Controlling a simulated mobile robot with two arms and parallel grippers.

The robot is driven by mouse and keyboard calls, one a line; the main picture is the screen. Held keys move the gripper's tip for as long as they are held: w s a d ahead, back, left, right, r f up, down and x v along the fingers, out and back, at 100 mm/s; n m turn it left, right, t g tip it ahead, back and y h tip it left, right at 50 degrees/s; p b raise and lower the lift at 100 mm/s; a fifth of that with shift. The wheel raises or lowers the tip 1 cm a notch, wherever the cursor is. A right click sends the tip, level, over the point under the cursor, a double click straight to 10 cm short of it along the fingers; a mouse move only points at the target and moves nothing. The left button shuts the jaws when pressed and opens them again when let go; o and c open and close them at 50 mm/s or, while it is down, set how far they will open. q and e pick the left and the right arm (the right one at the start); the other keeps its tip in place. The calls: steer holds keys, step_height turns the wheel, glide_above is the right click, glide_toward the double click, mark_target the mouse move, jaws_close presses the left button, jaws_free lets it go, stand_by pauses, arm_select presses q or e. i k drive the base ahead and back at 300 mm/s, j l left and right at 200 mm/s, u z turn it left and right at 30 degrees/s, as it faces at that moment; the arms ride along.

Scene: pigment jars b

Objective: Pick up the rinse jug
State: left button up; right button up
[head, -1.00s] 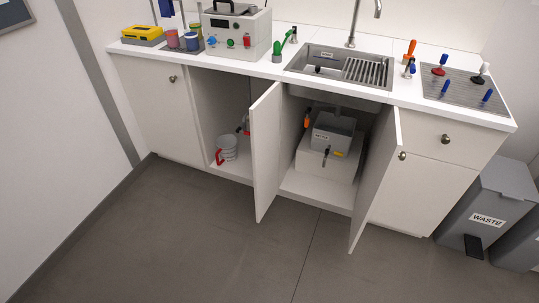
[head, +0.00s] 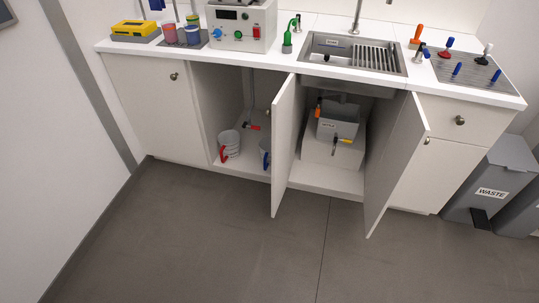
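Two jugs stand on the floor of the open lower cabinet, left of the left door. One is a pale jug with a red handle (head: 229,144), upright. The other has a blue handle (head: 264,158) and is partly hidden behind the open door. No label is readable on either, so I cannot tell which is the rinse jug. Neither of my grippers is in view.
Two open cabinet doors, left (head: 285,144) and right (head: 396,158), jut out over the floor. A grey box (head: 337,124) sits on a white block (head: 333,152) between them. A waste bin (head: 497,181) stands at right. The grey floor (head: 200,240) in front is clear.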

mark_target(264, 143)
steer(key=z, duration=0.3)
steer(key=i+j+z, duration=0.4)
steer(key=j+z, duration=0.2)
steer(key=i+j+z, duration=0.25)
steer(key=k+j, duration=0.05)
